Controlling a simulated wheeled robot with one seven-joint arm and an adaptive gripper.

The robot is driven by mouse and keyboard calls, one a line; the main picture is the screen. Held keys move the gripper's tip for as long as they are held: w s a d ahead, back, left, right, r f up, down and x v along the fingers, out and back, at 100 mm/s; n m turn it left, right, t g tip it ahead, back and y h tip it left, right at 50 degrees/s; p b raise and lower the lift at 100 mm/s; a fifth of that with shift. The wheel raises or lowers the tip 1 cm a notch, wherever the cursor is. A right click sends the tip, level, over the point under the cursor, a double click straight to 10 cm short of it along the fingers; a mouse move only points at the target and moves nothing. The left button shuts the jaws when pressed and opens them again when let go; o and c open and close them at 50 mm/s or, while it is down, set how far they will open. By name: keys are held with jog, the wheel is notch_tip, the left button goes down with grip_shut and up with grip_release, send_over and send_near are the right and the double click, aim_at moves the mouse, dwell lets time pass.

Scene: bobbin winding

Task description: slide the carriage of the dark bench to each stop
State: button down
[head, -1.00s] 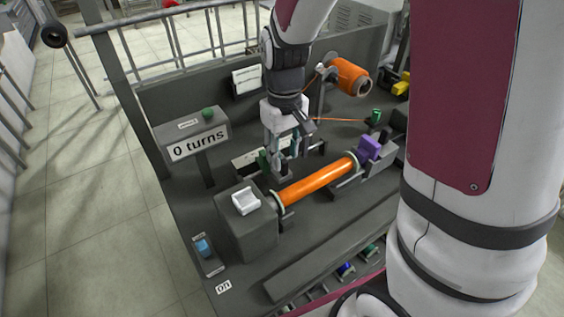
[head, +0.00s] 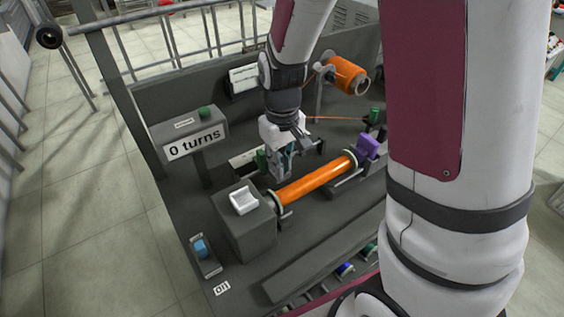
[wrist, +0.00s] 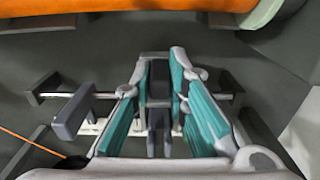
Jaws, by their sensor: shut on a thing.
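My gripper (head: 279,172) is low behind the long orange bobbin (head: 316,181). In the wrist view my gripper (wrist: 161,62) has its teal fingers on both sides of the dark upright part of the carriage (wrist: 159,85), shut on it. The carriage sits on a thin metal rail (wrist: 222,97) between a dark end block (wrist: 44,88) on the left and another (wrist: 257,128) on the right. In the head view my gripper hides most of the carriage. The dark bench (head: 222,174) bears it all.
An orange supply spool (head: 347,75) stands at the back, its thread running to a green-topped post (head: 375,117). A counter sign (head: 195,145) reads "0 turns". A grey box with a white switch (head: 243,200) and a purple block (head: 367,147) stand at the bobbin's ends.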

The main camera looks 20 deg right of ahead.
jog(key=d, duration=0.3)
jog(key=w+d, duration=0.1)
jog(key=d, duration=0.2)
jog(key=shift+w+d, duration=0.1)
jog(key=shift+w, duration=0.05)
jog(key=c, duration=1.6)
grip_release()
jog(key=shift+o, duration=0.2)
jog(key=shift+r, duration=0.1)
notch_tip(320, 180, up, 12)
